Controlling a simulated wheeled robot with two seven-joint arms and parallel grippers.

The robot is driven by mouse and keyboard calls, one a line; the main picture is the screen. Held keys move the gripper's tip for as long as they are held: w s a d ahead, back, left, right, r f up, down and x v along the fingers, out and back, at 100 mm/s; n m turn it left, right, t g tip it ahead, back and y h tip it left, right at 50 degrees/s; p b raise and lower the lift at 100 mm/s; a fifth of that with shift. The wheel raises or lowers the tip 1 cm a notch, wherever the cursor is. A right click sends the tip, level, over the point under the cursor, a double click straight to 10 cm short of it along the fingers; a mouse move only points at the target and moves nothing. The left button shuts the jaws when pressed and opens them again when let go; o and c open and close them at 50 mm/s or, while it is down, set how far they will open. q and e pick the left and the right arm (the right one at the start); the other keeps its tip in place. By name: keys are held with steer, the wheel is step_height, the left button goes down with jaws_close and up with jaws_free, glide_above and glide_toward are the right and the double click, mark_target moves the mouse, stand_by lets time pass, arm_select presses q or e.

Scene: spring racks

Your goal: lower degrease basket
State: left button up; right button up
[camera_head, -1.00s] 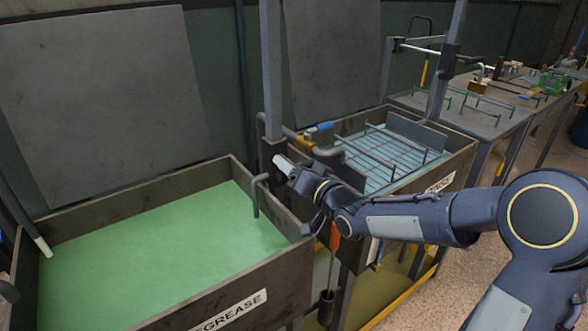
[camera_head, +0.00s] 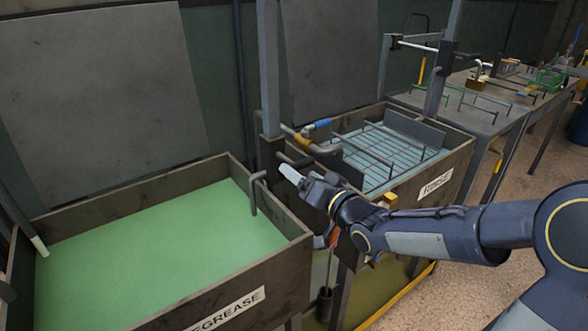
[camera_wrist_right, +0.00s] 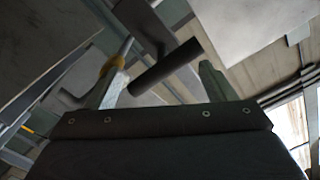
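The degrease tank (camera_head: 205,308) stands at the left of the head view, filled with green liquid (camera_head: 150,245). No basket shows through the liquid; only a grey hooked bar (camera_head: 256,192) hangs over the tank's right wall. My right gripper (camera_head: 290,174) is beside the dark carriage (camera_head: 271,155) on the post between the tanks. In the right wrist view, my right gripper (camera_wrist_right: 160,84) is open, with its two fingers apart. A dark round bar (camera_wrist_right: 166,66) shows between and beyond the fingertips; contact cannot be told. My left gripper does not show.
The rinse tank (camera_head: 458,168) to the right holds a wire rack (camera_head: 385,150) over bluish liquid. A grey post (camera_head: 268,70) rises between the tanks. A pipe with a blue valve handle (camera_head: 318,124) is close above my right gripper. A workbench (camera_head: 480,112) stands behind right.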

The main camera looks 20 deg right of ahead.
steer(key=v, duration=0.3)
steer(key=shift+s, duration=0.1)
steer(key=shift+d+r, duration=0.15)
steer(key=s+d+r+g+h+p, duration=0.2)
steer(key=s+d+g+h+p, duration=0.1)
steer(key=s+d+h+p, duration=0.15)
steer(key=s+a+f+g+y+p, duration=0.1)
steer(key=s+g, duration=0.3)
steer(key=s, duration=0.8)
steer(key=s+a+f+n+g+y+p, duration=0.1)
steer(key=s+a+g+p, duration=0.2)
steer(key=s, duration=0.9)
steer(key=shift+g+p, duration=0.7)
steer(key=shift+p, duration=0.1)
